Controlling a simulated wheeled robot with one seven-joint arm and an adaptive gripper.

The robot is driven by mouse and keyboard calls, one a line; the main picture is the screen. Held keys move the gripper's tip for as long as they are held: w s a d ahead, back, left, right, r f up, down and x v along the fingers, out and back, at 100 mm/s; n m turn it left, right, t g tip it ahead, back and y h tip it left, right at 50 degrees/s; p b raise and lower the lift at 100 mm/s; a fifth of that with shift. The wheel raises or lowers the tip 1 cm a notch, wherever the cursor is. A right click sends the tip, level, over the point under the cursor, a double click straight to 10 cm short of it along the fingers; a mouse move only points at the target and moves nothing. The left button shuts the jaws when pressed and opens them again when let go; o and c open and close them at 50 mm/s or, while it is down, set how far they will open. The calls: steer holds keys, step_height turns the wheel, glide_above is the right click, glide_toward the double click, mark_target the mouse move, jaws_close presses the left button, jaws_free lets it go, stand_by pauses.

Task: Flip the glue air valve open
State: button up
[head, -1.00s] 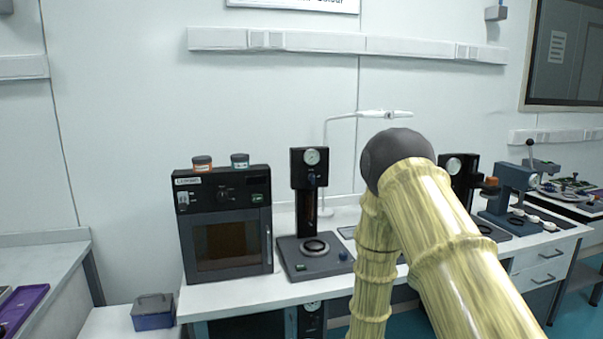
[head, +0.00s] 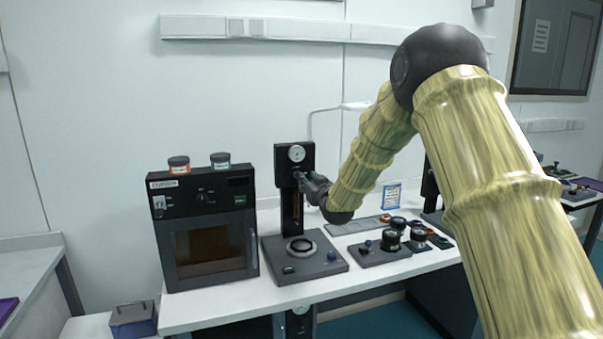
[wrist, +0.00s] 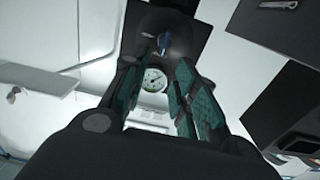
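The glue station is a black column (head: 283,157) on a dark base plate (head: 270,259), with a round white gauge (head: 296,153) at its top. The gauge also shows between my fingers in the wrist view (wrist: 154,80). A small blue lever (wrist: 163,41), apparently the air valve, shows near my fingertips in the wrist view. In the head view my gripper mostly hides the valve area just below the gauge. My gripper (head: 305,180) reaches the column from the right. In the wrist view its green-padded fingers (wrist: 165,62) are apart; I cannot tell whether they touch the lever.
A black oven (head: 205,240) with two small jars on top stands left of the station. Several dark-topped pots (head: 391,240) and a small plate fixture stand to its right on the white table (head: 215,312). A thin white lamp arm (head: 325,109) rises behind the column.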

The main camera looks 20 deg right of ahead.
steer(key=w+p, duration=0.2)
steer(key=w, duration=0.7)
steer(key=shift+a, duration=0.3)
steer(key=shift+f, duration=0.1)
steer(key=shift+c, duration=0.4)
steer(key=shift+d, duration=0.1)
jaws_close()
